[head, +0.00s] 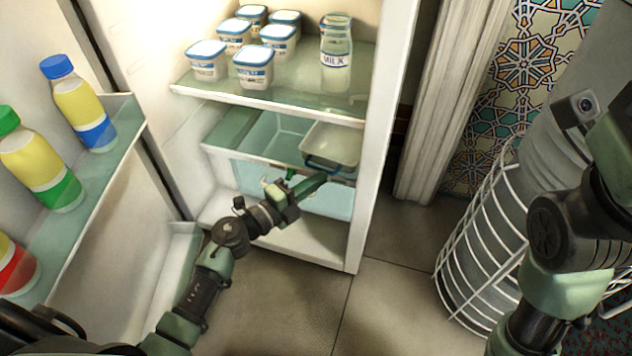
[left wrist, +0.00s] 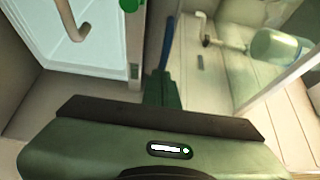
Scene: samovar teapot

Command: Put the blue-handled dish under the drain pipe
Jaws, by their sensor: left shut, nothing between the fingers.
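The dish (head: 333,143) is a pale, shallow square tray with a blue handle (head: 324,168). It rests at the right of the fridge's lower glass shelf. My left gripper (head: 307,184) is shut and empty, just in front of and below the handle; I cannot tell whether it touches it. In the left wrist view my green fingers (left wrist: 162,90) are together, with a blue bar (left wrist: 168,42) beyond their tips. A beige hooked pipe (left wrist: 82,28) shows there at upper left; I cannot tell whether it is the drain pipe. My right gripper is out of view.
Above are several white tubs (head: 253,66) and a milk bottle (head: 336,58) on the upper shelf (head: 300,95). A pale blue drawer (head: 330,202) lies below the dish. The open door's rack (head: 110,145) holds bottles at left. A white wire basket (head: 478,240) stands right.

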